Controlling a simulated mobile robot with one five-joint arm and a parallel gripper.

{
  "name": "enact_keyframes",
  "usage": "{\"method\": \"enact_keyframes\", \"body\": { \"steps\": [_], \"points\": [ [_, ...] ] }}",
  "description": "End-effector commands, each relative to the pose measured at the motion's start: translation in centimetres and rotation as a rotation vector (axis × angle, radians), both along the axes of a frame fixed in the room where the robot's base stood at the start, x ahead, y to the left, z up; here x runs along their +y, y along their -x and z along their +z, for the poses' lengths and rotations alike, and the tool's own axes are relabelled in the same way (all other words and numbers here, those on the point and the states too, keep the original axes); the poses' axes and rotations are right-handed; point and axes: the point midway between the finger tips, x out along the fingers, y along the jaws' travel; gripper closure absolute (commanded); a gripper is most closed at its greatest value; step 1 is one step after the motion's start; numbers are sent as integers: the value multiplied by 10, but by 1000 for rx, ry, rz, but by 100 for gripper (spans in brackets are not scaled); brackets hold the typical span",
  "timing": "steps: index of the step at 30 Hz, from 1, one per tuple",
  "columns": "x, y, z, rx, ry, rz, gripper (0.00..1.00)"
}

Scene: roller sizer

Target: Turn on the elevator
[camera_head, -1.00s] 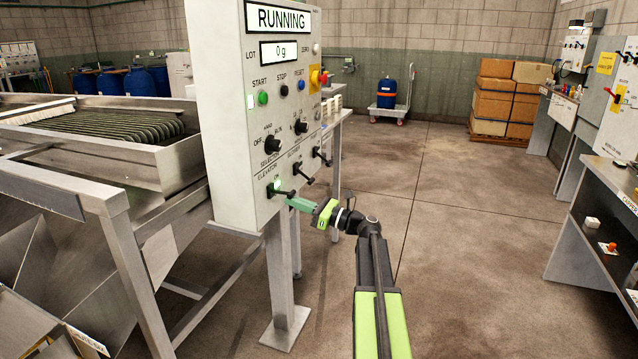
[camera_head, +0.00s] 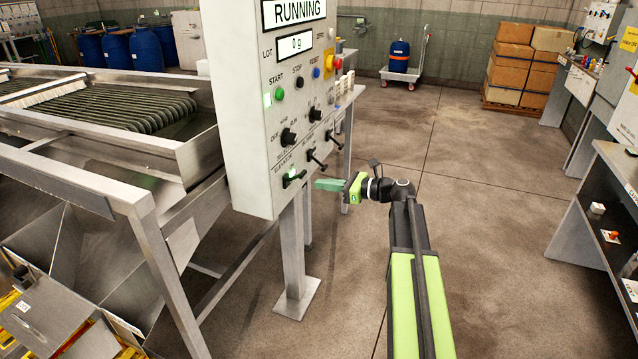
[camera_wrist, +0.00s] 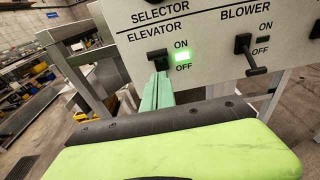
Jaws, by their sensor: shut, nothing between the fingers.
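The elevator switch (camera_head: 293,179) is a black lever low on the grey control panel (camera_head: 250,190). Its handle points up and outward in the head view, unlike the blower lever (camera_head: 317,161), which slopes down. In the wrist view the elevator lever (camera_wrist: 159,57) sits beside a lit green lamp (camera_wrist: 187,56), between the ON and OFF labels. My gripper (camera_head: 318,184) has green fingers, shut and empty. Its tips are just right of the lever in the head view, with a small gap. In the wrist view the fingertips (camera_wrist: 157,78) overlap the lever's lower end, so contact there is unclear.
The panel display (camera_head: 294,11) reads RUNNING. The selector knob (camera_head: 288,137) and another lever (camera_head: 334,136) are close above. A steel frame (camera_head: 150,250) stands left. Open floor (camera_head: 450,190) lies right, up to a workbench (camera_head: 590,215).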

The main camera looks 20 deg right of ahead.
Motion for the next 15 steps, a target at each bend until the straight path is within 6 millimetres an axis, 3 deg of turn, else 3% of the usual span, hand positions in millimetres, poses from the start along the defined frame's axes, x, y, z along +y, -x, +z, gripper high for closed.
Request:
{"method": "enact_keyframes", "body": {
  "steps": [6,15],
  "points": [
    [-36,17,16,0,0,-11,100],
    [-54,26,19,0,1,-17,100]
  ]
}}
